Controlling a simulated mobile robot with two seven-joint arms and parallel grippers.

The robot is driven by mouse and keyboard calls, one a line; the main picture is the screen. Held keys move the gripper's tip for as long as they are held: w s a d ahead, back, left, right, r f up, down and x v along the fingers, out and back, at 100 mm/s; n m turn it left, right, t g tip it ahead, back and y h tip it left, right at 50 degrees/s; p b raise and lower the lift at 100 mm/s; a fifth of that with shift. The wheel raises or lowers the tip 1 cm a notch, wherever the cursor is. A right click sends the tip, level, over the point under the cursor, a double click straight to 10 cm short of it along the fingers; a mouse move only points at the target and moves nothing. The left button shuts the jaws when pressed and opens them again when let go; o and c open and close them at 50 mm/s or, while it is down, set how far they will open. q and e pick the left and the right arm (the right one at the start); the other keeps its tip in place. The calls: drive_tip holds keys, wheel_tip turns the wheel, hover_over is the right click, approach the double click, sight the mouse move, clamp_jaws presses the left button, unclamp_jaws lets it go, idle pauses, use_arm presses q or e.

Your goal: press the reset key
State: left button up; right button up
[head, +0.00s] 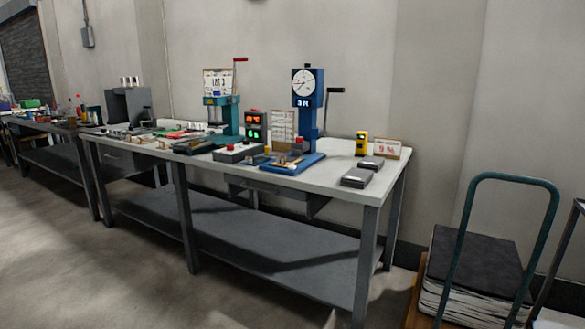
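A long workbench (337,184) stands against the wall with several devices on it. A grey control box (238,153) with red buttons lies near its front edge, in the middle. A black display unit (253,127) with red and green digits stands behind that box. A blue press (307,110) with a dial and a lit digital display stands to the right. A teal press (222,105) with a red lever stands to the left. I cannot tell which key is the reset key; labels are too small to read.
A yellow device (362,143), a small sign (387,148) and grey boxes (357,177) sit at the bench's right end. A cart with a teal handle (468,200) and a dark-topped stack (476,262) stand at the right. The floor (110,270) in front is clear.

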use_arm(q)
drive_tip(key=shift+s+d, duration=0.1)
drive_tip(key=shift+s, duration=0.15)
